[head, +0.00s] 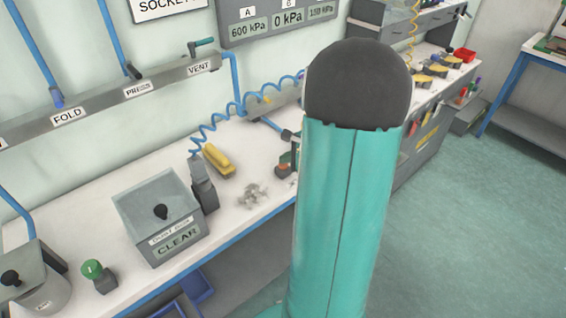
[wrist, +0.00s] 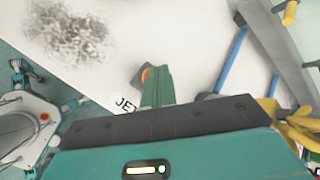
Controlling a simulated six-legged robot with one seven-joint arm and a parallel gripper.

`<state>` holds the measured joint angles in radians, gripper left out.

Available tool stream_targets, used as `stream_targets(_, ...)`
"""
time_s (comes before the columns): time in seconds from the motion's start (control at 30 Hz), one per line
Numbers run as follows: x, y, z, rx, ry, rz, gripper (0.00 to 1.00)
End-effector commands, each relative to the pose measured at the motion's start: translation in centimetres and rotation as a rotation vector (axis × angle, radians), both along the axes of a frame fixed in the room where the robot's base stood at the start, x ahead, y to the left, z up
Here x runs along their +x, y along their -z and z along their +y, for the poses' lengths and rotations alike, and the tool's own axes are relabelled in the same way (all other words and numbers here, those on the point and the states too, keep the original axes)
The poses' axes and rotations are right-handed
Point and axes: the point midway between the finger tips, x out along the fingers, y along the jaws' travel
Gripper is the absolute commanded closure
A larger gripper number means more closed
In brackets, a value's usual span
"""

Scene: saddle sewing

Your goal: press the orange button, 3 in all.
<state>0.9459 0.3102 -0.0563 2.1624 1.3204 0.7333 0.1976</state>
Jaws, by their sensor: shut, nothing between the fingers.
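The orange button (wrist: 146,74) sits on a small dark base beside the letters "JET" in the wrist view, partly covered by my gripper. In the head view the orange button (head: 283,168) shows on the workbench (head: 105,212), just left of my upright teal arm. My gripper (wrist: 156,70) has its green fingers shut and empty, with the tips overlapping the right side of the button in the wrist view. I cannot tell whether they touch it. In the head view my arm hides most of the gripper.
A pile of grey scraps (head: 250,195) lies left of the button. A yellow tool (head: 218,160), a blue coiled hose (head: 222,122) and a clear-lidded box (head: 160,215) marked "CLEAR" stand further left. A green button (head: 92,269) is near the front edge. Floor at right is clear.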

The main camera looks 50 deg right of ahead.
Motion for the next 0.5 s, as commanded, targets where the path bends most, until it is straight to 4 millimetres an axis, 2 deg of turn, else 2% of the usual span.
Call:
stream_targets(0.27, 0.0, 0.0, 0.0, 0.0, 0.0, 0.001, 1.0)
stream_targets(0.5, 0.0, -1.1, 0.0, -0.002, -0.001, -0.001, 1.0)
